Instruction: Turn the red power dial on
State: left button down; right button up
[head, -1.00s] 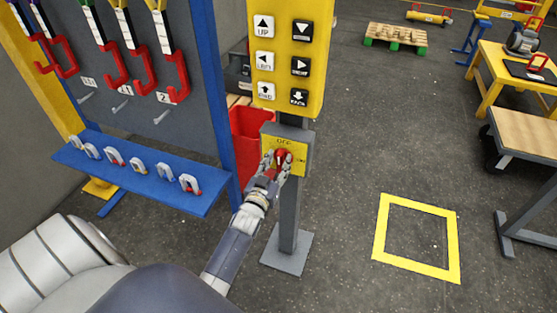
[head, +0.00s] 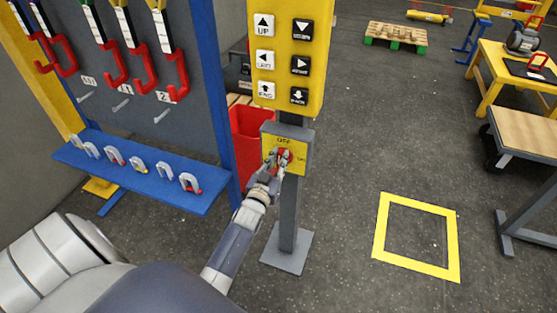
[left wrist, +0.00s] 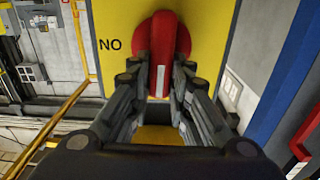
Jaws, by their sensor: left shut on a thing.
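The red power dial (head: 288,156) is on a yellow plate (head: 301,164) on the grey post, below the button panel. "OFF" is above it and "ON" at its right. My left gripper (head: 278,157) is at the dial, its fingers partly covering it. In the left wrist view the gripper (left wrist: 160,75) is shut on the ridge of the red dial (left wrist: 162,38), one finger on each side. That view is upside down, with the ON mark at left. The ridge stands upright there, its white mark at the bottom, on the OFF side. My right gripper is out of view.
The yellow button panel (head: 288,48) hangs just above the dial. A red bin (head: 250,140) stands behind the post. A blue shelf with shackles (head: 145,172) is at the left. The floor right of the post is open, with a yellow square marking (head: 380,227).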

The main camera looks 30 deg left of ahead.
aim_at(290, 160)
pick_arm(q)
jog(key=m+b, duration=0.2)
jog(key=m, duration=0.3)
jog(key=d+f+m+b, duration=0.1)
jog(key=m+b, duration=0.1)
jog(key=m, duration=0.4)
jog(key=d+f+m+b, duration=0.1)
jog(key=m+b, duration=0.1)
jog(key=m, duration=0.4)
jog(key=shift+w+d+f, duration=0.15)
jog(key=shift+w+f, duration=0.05)
jog(key=shift+w, duration=0.05)
jog(key=shift+m+b, duration=0.3)
jog(key=shift+m, duration=0.2)
jog(key=c, duration=1.5)
grip_release()
jog(key=v, duration=1.2)
jog(key=shift+f, duration=0.1)
